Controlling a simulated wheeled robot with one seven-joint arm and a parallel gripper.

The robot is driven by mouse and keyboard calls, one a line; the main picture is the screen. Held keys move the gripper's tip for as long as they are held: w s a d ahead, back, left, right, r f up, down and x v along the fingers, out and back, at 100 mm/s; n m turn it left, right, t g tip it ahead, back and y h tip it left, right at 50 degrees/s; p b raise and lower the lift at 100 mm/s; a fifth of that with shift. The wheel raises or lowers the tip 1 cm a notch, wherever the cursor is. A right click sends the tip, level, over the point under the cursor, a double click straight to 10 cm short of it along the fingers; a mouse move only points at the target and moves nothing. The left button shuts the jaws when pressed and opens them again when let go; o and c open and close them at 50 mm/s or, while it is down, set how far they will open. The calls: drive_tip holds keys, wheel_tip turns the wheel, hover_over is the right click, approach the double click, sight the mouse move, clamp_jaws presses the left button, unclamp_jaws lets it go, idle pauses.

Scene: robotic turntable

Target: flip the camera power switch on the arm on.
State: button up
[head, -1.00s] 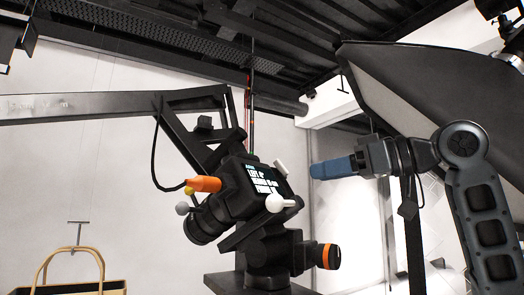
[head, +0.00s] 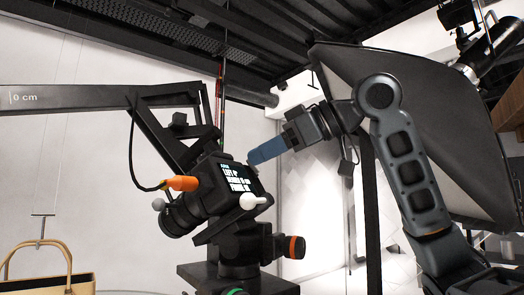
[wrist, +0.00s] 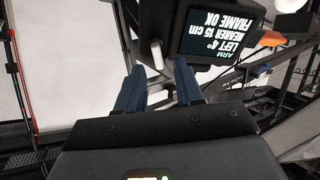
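A black camera (head: 206,190) sits on the arm's head in the head view, its screen (head: 238,178) lit with white text. In the wrist view the screen (wrist: 222,30) appears upside down and reads ARM, LEFT 4°, NEARER 15 cm, FRAME OK. A white lever (wrist: 157,52) stands beside the screen; I cannot tell if it is the power switch or which way it is set. My gripper (head: 252,158) is at the screen's upper right edge. In the wrist view its blue fingers (wrist: 160,85) are apart and empty, with the lever ahead, in line with the gap.
A white-ended knob (head: 252,201) and an orange handle (head: 182,183) stick out from the camera. An orange-ringed knob (head: 295,247) is below. A large softbox (head: 440,120) stands behind my arm. A basket (head: 40,265) is at lower left.

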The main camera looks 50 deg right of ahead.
drive_tip(key=shift+w+a+f, duration=0.1)
drive_tip(key=shift+w+f, duration=0.1)
drive_tip(key=shift+w, duration=0.3)
clamp_jaws()
